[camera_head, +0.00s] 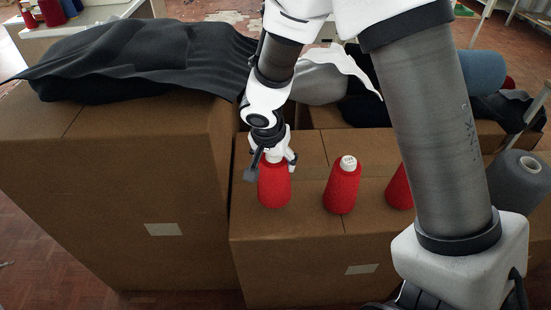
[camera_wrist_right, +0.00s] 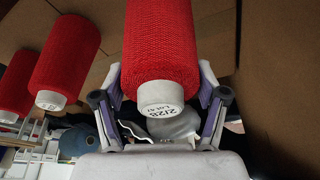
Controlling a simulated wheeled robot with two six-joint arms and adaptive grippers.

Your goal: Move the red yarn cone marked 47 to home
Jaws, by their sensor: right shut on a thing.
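My right gripper (camera_head: 272,160) is shut on the top of a red yarn cone (camera_head: 274,187), at the left end of a cardboard box top. In the right wrist view, the fingers flank this held cone (camera_wrist_right: 160,45); its pale tip carries print like "2128" with a smaller, unclear line. I cannot tell whether its base touches the box. A second red cone (camera_head: 342,188) stands upright to its right, also in the wrist view (camera_wrist_right: 68,55). A third red cone (camera_head: 400,188) is partly hidden by my right arm. Their tip marks are too small to read. My left gripper is not in view.
The cones' cardboard box (camera_head: 290,262) adjoins a taller box (camera_head: 120,190) on the left, draped with dark cloth (camera_head: 150,55). A grey cone (camera_head: 518,180) stands at the right. Blue rolled fabric (camera_head: 482,72) lies behind. The box front strip is clear.

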